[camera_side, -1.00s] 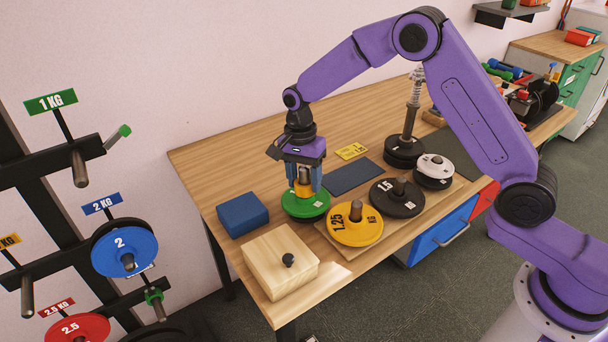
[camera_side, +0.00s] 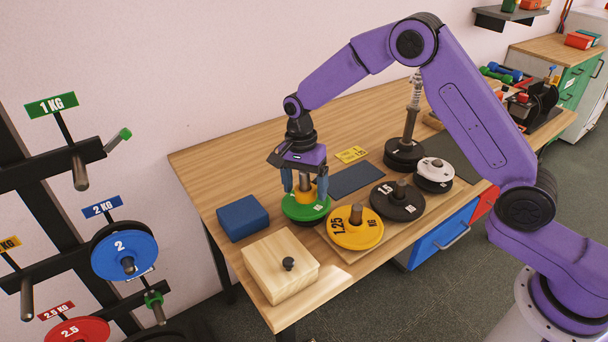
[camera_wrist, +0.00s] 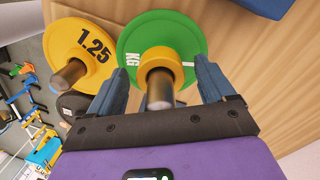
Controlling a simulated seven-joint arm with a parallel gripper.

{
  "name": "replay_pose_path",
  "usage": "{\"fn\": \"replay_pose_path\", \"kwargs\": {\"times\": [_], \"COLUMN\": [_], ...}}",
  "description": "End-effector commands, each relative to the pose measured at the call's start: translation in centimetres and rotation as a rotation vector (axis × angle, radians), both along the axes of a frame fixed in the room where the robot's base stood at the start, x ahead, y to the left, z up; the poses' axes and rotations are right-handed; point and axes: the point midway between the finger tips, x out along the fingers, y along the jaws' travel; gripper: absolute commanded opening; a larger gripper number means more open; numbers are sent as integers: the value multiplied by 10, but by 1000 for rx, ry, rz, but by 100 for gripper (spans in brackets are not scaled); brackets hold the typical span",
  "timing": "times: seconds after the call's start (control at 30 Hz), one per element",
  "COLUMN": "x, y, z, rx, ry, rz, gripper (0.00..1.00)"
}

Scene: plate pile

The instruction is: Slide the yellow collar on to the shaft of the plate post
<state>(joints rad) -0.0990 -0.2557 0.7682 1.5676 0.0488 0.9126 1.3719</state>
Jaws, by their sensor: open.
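The yellow collar (camera_side: 306,193) sits around the post shaft (camera_side: 305,182), low down against the green plate (camera_side: 297,211). In the wrist view the collar (camera_wrist: 157,66) rings the shaft (camera_wrist: 160,92), whose end points toward the camera, and the green plate (camera_wrist: 188,44) lies behind it. My gripper (camera_side: 304,186) is just above the green plate, its fingers on either side of the collar. In the wrist view the fingers of my gripper (camera_wrist: 160,82) stand apart from the collar, with gaps on both sides.
A yellow 1.25 plate (camera_side: 355,236) stands close to the right, with black (camera_side: 400,209) and white (camera_side: 434,165) plates beyond. A wooden box (camera_side: 272,270) and a blue block (camera_side: 242,215) lie nearby. A spring post (camera_side: 414,110) rises behind.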

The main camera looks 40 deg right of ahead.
Motion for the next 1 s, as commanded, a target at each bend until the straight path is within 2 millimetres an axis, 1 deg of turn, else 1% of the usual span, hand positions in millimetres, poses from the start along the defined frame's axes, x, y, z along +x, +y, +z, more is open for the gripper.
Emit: {"fn": "replay_pose_path", "kwargs": {"times": [0.17,0.27,0.7,0.8,0.9,1.0], "x": [3,5,16,17,19,19], "y": [0,1,0,0,0,0], "z": [17,35,127,144,158,166], "rx": [1,2,2,1,1,0], "ry": [-4,-6,-7,-5,-3,-2], "rz": [0,1,0,0,0,0], "gripper": [83,83,83,83,83,83]}}
